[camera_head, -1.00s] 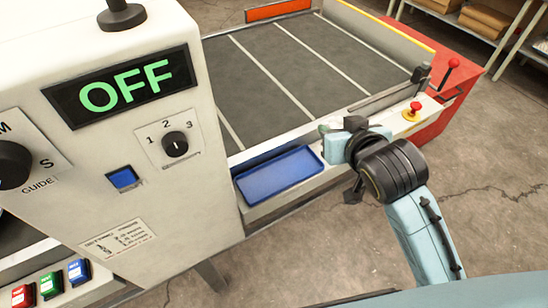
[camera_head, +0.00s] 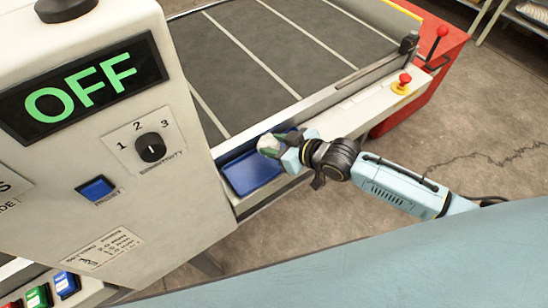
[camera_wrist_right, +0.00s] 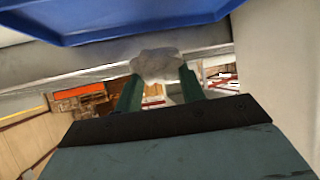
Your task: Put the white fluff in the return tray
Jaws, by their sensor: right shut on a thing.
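The white fluff (camera_wrist_right: 157,66) is a small pale clump between the fingertips of my right gripper (camera_wrist_right: 160,88) in the right wrist view. In the head view the white fluff (camera_head: 269,145) shows at the tip of my right gripper (camera_head: 278,147), at the right part of the blue return tray (camera_head: 252,172). The tray's blue edge (camera_wrist_right: 130,30) also crosses the top of the right wrist view. The gripper hides part of the tray's right end in the head view. I cannot tell whether the fluff touches the tray. My left gripper is not in view.
A white control box (camera_head: 110,130) with an OFF display stands left of the tray. A grey conveyor belt (camera_head: 270,60) lies behind it.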

